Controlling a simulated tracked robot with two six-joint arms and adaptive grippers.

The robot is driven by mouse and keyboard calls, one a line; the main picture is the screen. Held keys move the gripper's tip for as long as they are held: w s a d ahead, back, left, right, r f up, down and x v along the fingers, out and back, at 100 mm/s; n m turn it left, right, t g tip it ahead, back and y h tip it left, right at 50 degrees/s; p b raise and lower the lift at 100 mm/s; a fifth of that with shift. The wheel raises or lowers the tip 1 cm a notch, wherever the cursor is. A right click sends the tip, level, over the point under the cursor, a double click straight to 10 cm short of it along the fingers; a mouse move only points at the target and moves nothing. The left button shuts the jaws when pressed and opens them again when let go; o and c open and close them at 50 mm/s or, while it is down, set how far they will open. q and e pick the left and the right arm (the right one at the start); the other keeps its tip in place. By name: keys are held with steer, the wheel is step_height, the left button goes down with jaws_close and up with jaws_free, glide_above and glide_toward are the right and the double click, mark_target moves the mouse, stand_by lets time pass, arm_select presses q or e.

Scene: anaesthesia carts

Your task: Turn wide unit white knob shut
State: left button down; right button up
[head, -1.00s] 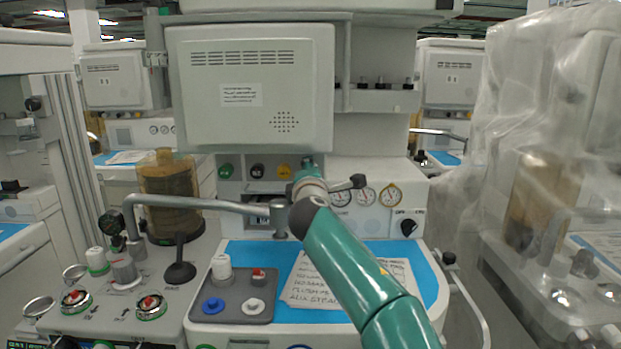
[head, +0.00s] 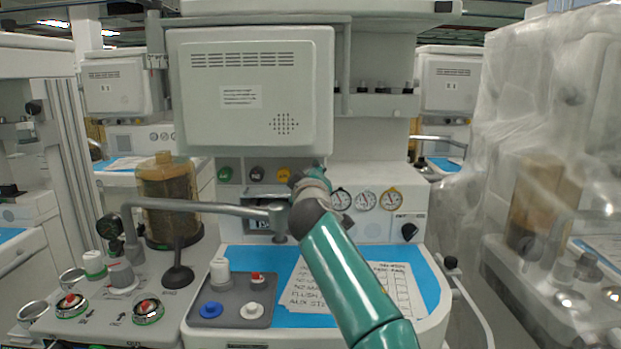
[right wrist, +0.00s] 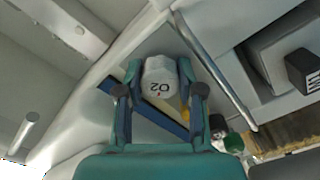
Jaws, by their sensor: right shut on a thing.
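The white knob (right wrist: 160,70), marked "O2" upside down, sits between the two fingers of my right gripper (right wrist: 160,80) in the right wrist view. The fingers are shut on its sides. In the head view my right arm reaches up to the front panel of the wide unit (head: 375,145), just right of the yellow knob (head: 284,175). There the arm hides the white knob and the gripper's fingers. My left gripper is not in view.
Green (head: 225,174) and black (head: 257,173) knobs stand left of the yellow one. A grey metal arm (head: 200,205) crosses in front of the panel. Gauges (head: 365,200) lie to the right. Below is a blue worktop (head: 425,275) with paper sheets (head: 310,285).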

steer(key=m, duration=0.2)
steer(key=f+m, duration=0.1)
steer(key=m, duration=0.1)
steer(key=shift+w+m, duration=0.1)
steer(key=shift+m, duration=1.9)
steer(key=o, duration=1.2)
steer(key=shift+c, duration=0.2)
steer(key=shift+r, duration=0.3)
